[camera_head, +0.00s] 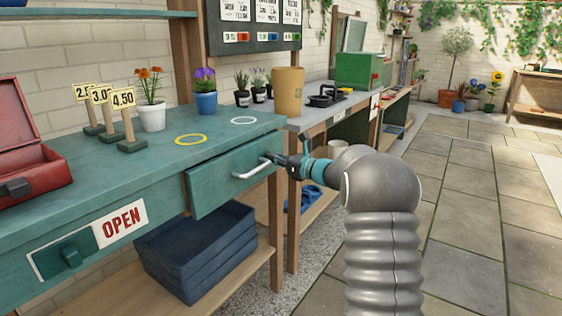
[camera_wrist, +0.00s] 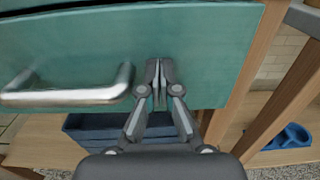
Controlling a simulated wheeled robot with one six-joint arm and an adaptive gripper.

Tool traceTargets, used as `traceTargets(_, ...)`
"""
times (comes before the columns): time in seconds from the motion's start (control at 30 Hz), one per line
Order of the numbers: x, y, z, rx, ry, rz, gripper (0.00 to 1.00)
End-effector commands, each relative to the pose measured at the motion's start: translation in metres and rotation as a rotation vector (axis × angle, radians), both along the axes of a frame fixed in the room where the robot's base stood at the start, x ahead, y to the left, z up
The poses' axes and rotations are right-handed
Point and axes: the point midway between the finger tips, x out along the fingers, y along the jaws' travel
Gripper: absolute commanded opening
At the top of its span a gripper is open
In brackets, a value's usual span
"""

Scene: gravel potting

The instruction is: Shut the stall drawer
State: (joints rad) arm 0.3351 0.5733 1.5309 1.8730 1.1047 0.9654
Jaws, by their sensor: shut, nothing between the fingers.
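The teal stall drawer (camera_head: 222,182) is slightly open under the stall counter, its front standing out a little with a dark gap along its top edge. Its front panel fills the upper part of the wrist view (camera_wrist: 200,50). A silver bar handle (camera_head: 250,171) is fixed across the front; it shows at the left in the wrist view (camera_wrist: 68,97). My gripper (camera_head: 278,160) is shut and empty. In the wrist view my gripper's fingertips (camera_wrist: 158,66) are just right of the handle, at the drawer front; I cannot tell if they touch it.
The teal counter (camera_head: 80,190) carries price signs, flower pots, a yellow ring and a white ring. A red box (camera_head: 30,140) stands at its left. Blue crates (camera_head: 195,250) sit on the shelf below the drawer. Paved floor (camera_head: 470,210) lies open at the right.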

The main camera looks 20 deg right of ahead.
Motion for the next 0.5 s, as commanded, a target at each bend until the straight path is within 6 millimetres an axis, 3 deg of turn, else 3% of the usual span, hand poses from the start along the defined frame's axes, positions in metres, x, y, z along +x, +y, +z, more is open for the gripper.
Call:
traceTargets(0.2,0.016,0.027,0.0,-0.001,0.001,0.016,0.0)
traceTargets(0.5,0.021,0.039,0.001,0.0,-0.001,0.023,0.0)
